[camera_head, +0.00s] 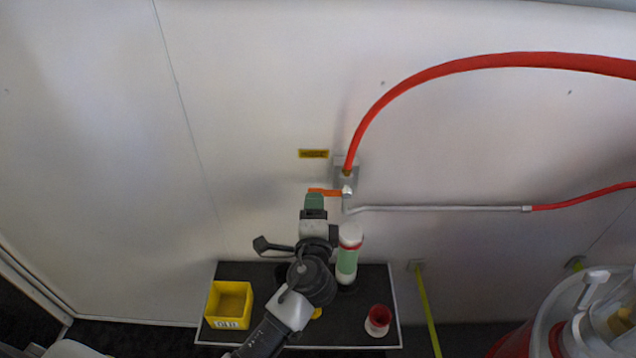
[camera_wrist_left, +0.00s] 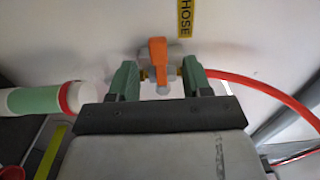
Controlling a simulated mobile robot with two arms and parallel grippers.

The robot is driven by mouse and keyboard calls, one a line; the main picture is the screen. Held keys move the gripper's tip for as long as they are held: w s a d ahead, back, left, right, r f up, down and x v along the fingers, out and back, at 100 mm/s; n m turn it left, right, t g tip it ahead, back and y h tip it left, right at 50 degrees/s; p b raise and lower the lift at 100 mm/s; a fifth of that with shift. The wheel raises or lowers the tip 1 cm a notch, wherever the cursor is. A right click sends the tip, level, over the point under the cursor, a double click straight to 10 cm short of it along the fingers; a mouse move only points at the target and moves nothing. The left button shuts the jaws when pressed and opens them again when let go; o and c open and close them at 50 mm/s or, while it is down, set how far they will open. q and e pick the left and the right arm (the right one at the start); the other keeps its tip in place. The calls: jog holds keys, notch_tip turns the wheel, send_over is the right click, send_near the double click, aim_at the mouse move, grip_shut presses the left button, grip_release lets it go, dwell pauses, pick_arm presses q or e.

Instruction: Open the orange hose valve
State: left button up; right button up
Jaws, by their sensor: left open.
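The orange valve handle (camera_head: 325,192) is on a metal fitting (camera_head: 347,180) on the white wall, and it points left in the head view. A red hose (camera_head: 440,70) rises from the fitting. My left gripper (camera_head: 314,199) is just below the handle in the head view, its green fingers partly covering it. In the left wrist view the gripper (camera_wrist_left: 160,78) is open, with the orange handle (camera_wrist_left: 158,50) showing between and beyond the fingertips. I cannot tell whether either finger touches it. My right gripper is not in view.
A dark table (camera_head: 375,290) below holds a yellow bin (camera_head: 230,304), a green and white cylinder (camera_head: 347,262) close to my left wrist, and a red cup (camera_head: 378,320). A grey pipe (camera_head: 440,208) runs right from the fitting. A yellow label (camera_head: 313,154) is above the handle.

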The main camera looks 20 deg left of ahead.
aim_at(316, 188)
pick_arm(q)
jog(key=p+x, duration=0.1)
jog(key=x, duration=0.6)
jog(key=shift+w, duration=0.2)
jog(key=shift+f, duration=0.15)
grip_shut()
